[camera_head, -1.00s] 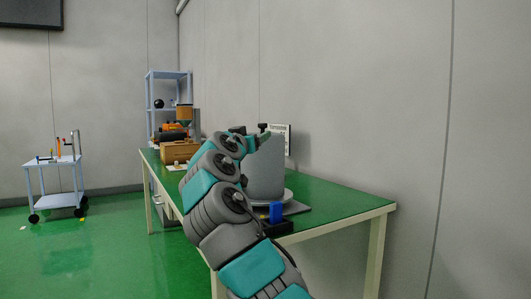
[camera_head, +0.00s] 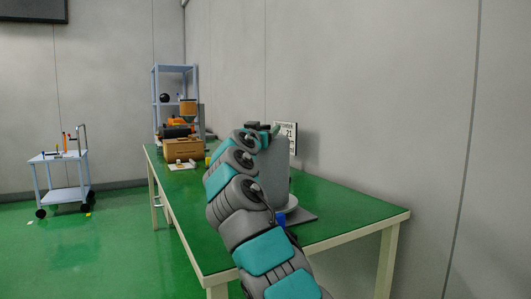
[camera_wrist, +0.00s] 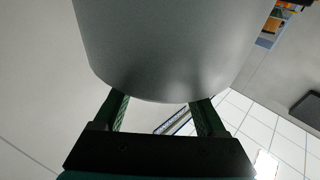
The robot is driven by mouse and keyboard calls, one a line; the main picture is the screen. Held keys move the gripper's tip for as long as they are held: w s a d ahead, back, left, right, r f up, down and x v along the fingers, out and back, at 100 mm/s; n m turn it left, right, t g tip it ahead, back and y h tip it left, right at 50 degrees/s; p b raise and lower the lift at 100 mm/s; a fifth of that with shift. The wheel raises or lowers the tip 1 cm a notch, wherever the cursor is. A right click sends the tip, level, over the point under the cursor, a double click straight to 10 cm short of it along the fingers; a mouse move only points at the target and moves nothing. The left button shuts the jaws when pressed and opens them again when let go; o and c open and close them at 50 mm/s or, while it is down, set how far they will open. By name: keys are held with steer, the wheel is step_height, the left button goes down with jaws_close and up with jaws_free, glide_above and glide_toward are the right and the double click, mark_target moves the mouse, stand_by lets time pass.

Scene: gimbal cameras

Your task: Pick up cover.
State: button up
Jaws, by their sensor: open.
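The cover seems to be the large smooth grey cylinder (camera_head: 274,170), upright near the front end of the green table (camera_head: 345,205). My arm hides its left side and part of its foot. In the wrist view the cylinder (camera_wrist: 170,45) fills the upper middle, with its rounded end edge close to the fingertips. My gripper (camera_wrist: 162,98) is open, with one finger on each side of that edge. I cannot tell whether either finger touches it. In the head view my gripper (camera_head: 264,128) is small, at the cylinder's top, with its fingers hard to make out.
A grey plate (camera_head: 301,217) and a small blue piece (camera_head: 281,219) lie by the cylinder's foot. A calendar (camera_head: 288,134) stands behind it. A wooden box (camera_head: 184,149) sits at the table's far end. A trolley (camera_head: 60,172) stands left.

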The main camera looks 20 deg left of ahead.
steer(key=shift+w+a+r, duration=0.1)
steer(key=shift+w, duration=0.7)
jaws_close()
stand_by(0.9)
